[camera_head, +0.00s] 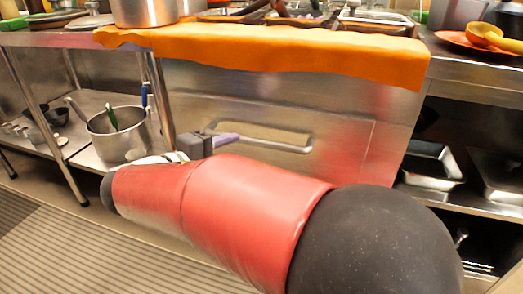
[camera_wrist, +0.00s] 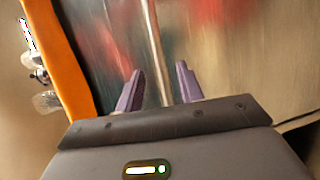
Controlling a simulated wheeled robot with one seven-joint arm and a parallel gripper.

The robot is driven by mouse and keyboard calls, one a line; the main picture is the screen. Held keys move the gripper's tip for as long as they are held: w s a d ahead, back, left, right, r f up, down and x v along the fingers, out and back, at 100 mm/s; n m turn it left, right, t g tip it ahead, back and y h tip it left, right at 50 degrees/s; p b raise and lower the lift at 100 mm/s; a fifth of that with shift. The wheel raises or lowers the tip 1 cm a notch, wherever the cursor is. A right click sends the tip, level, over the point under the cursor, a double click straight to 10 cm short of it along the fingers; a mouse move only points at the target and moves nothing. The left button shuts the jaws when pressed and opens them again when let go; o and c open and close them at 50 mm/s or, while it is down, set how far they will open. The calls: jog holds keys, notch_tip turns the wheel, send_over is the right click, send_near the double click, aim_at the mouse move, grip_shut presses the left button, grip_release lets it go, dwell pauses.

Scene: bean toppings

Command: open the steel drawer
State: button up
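The steel drawer (camera_head: 340,150) is under the counter in the head view, its front flat and closed. Its long bar handle (camera_head: 275,144) runs across the front. My gripper (camera_head: 228,140) is at the left end of the handle. In the wrist view my gripper (camera_wrist: 160,70) is open, with its two purple fingers apart. The handle bar (camera_wrist: 154,40) runs between the fingers, with a visible gap on each side. The drawer face (camera_wrist: 215,50) lies just beyond the fingertips. My arm hides the lower part of the drawer in the head view.
An orange cloth (camera_head: 290,52) hangs over the counter edge above the drawer; it shows at the left in the wrist view (camera_wrist: 58,60). A pot (camera_head: 120,134) stands on the lower shelf at left. Metal trays (camera_head: 432,166) sit on the right shelf. Floor in front is clear.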

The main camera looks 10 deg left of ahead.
aim_at(249, 142)
jog(key=x, duration=0.7)
jog(key=shift+w+b, duration=0.3)
jog(key=shift+b, duration=0.05)
jog(key=shift+c, duration=0.5)
grip_shut()
